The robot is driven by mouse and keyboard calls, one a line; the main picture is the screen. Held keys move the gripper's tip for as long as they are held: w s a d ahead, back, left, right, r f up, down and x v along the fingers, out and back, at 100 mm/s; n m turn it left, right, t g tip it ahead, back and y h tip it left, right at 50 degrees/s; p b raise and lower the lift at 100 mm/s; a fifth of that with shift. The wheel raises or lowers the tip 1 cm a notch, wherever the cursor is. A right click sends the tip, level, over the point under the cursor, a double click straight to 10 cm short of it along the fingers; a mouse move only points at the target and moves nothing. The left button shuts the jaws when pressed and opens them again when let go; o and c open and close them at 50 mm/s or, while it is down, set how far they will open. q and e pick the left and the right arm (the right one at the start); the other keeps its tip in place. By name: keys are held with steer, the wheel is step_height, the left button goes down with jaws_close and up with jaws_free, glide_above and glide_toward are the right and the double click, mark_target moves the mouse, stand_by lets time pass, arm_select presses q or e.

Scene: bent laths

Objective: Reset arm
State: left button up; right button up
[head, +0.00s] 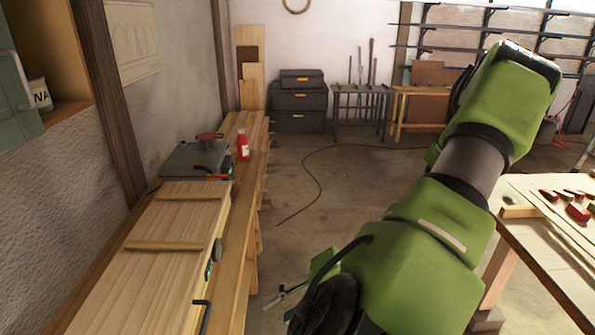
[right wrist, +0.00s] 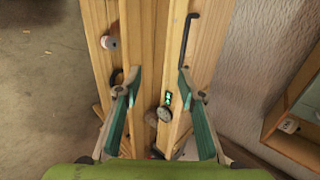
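My right arm crosses the right half of the head view, large and green. Its gripper (head: 284,296) shows low in the middle, partly hidden behind the arm, over the floor beside the long workbench (head: 240,262). In the right wrist view the two teal fingers of my right gripper (right wrist: 157,82) stand wide apart with nothing between them. Beyond them lie the wooden boards, with a round dial and a small green-lit part. My left gripper is in neither view.
A planked wooden piece (head: 150,262) lies on the left workbench. A red bottle (head: 243,146) and a grey machine (head: 196,163) stand behind it. A table (head: 545,232) with red-handled tools is at the right. Open floor (head: 335,180) lies between.

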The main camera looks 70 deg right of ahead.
steer(key=s, duration=0.1)
steer(key=s+d, duration=0.1)
steer(key=shift+s+r, duration=0.2)
steer(key=shift+s, duration=0.1)
stand_by(0.4)
